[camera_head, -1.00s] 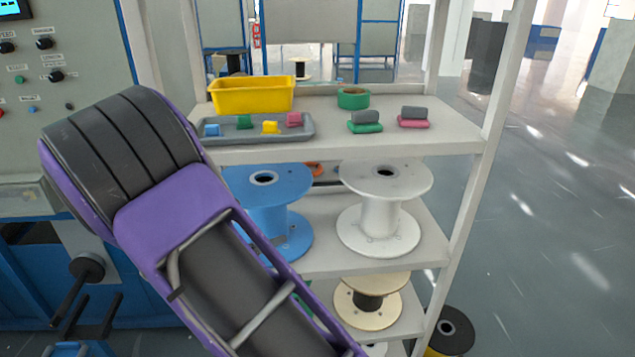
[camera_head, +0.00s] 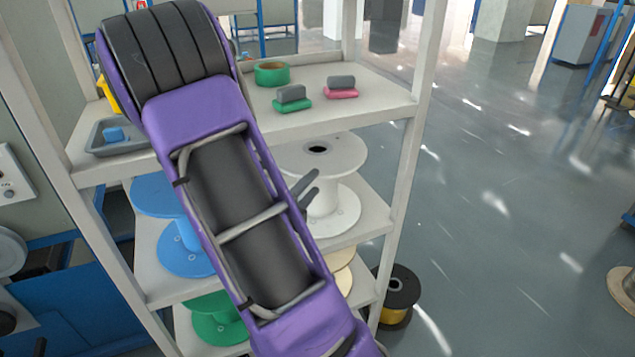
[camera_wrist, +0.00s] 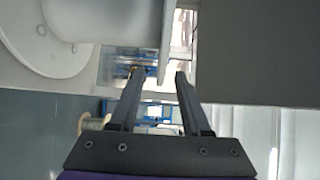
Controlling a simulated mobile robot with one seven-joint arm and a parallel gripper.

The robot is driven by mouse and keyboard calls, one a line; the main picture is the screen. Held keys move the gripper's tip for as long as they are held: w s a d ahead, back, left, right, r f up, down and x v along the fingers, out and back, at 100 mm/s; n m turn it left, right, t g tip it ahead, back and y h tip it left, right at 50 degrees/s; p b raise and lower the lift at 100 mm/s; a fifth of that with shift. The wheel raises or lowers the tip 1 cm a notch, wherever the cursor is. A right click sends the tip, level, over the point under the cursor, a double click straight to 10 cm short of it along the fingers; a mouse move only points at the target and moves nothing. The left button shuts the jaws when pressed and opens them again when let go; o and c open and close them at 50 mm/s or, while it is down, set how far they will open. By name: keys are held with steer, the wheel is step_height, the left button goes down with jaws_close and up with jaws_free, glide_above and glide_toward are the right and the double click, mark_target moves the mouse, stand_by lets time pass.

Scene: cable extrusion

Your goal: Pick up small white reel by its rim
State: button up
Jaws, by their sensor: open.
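The small white reel (camera_head: 332,205) stands upright on the middle shelf, right of the blue reel, with its upper flange partly behind my arm in the head view. In the wrist view the white reel (camera_wrist: 95,20) fills the upper left, its holed flange at far left and its other flange seen edge-on. My gripper (camera_wrist: 158,76) is open. The near end of that edge-on rim appears between the two fingertips, closer to the right one; I cannot tell whether they touch. In the head view my gripper (camera_head: 306,188) shows beside the reel, just below its upper flange.
The upper shelf (camera_head: 370,105) is close above the reel and holds green tape (camera_head: 271,80) and small coloured blocks. A blue reel (camera_head: 185,250) stands to the left, a green reel (camera_head: 215,325) below. A shelf post (camera_head: 410,150) is to the right. A black-and-yellow reel (camera_head: 398,295) stands on the floor.

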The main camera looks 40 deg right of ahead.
mark_target(326, 168)
steer(key=x, duration=0.8)
steer(key=shift+w+d+r+b, duration=0.1)
steer(key=shift+d+b, duration=0.05)
steer(key=shift+b, duration=0.15)
jaws_close()
stand_by(1.1)
